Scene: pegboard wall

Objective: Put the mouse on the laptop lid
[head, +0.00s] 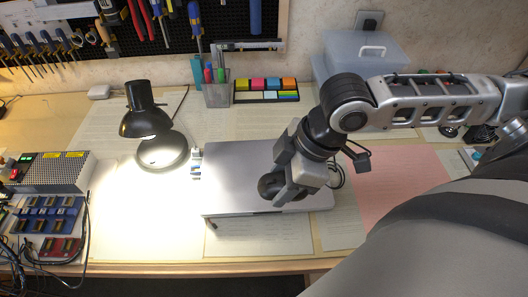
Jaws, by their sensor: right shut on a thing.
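The laptop (232,182) is closed, its silver-grey lid facing up, in the middle of the desk. My right gripper (274,190) comes in from the right and points down over the right front part of the lid. It is shut on the dark mouse (268,185), which shows only partly between the fingers. I cannot tell whether the mouse touches the lid or is held just above it. My left gripper is not in view.
A lit black lamp (146,122) stands left of the laptop. Behind are a pen holder (216,95) and a sticky-note tray (266,90). A power supply (55,172) and circuit boards (45,222) fill the left. A clear bin (365,50) stands at the back.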

